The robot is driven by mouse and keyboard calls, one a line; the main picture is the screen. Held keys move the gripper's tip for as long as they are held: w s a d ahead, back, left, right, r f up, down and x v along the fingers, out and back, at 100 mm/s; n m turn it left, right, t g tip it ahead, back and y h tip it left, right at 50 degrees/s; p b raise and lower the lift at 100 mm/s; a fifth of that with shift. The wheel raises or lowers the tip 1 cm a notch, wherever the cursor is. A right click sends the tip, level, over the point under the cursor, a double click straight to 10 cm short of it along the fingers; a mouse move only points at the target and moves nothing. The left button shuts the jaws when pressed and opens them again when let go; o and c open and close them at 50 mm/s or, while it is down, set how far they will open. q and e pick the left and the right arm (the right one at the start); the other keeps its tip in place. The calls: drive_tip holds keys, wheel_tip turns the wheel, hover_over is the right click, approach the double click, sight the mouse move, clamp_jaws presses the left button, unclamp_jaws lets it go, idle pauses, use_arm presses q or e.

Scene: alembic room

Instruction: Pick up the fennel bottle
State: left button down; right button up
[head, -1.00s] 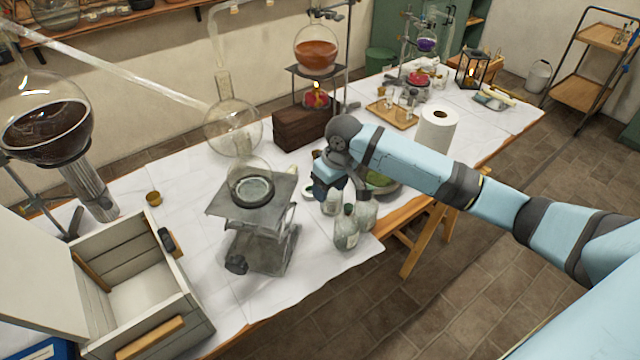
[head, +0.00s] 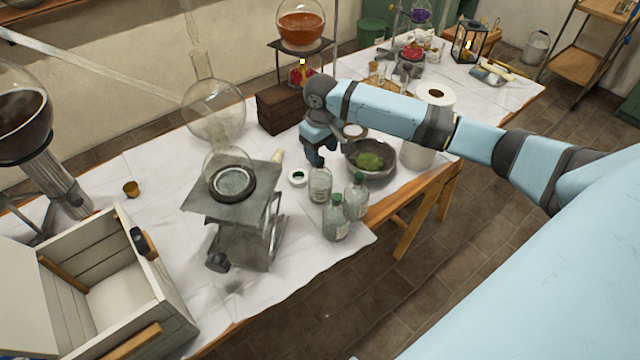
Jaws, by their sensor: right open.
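Three clear glass bottles with pale labels stand upright together near the table's front edge. One is at the back left (head: 320,186), one at the right with a green stopper (head: 356,196), and one in front with a green stopper (head: 336,220). The labels are too small to read, so I cannot tell which is the fennel bottle. My right gripper (head: 322,157) is open and points down, just behind the back-left bottle in the picture and apart from the bottles. Its fingers are partly hidden by its own body. My left gripper is out of view.
A dark bowl of green matter (head: 385,165) and a paper roll (head: 434,98) stand right of the bottles. A metal jack stand (head: 207,197) with a flask is further left. An open wooden crate (head: 165,310) stands front left.

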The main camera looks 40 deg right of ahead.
sight(320, 159)
drive_tip(key=f, duration=0.5)
drive_tip(key=shift+w+f, duration=0.25)
drive_tip(key=shift+f, duration=0.1)
clamp_jaws()
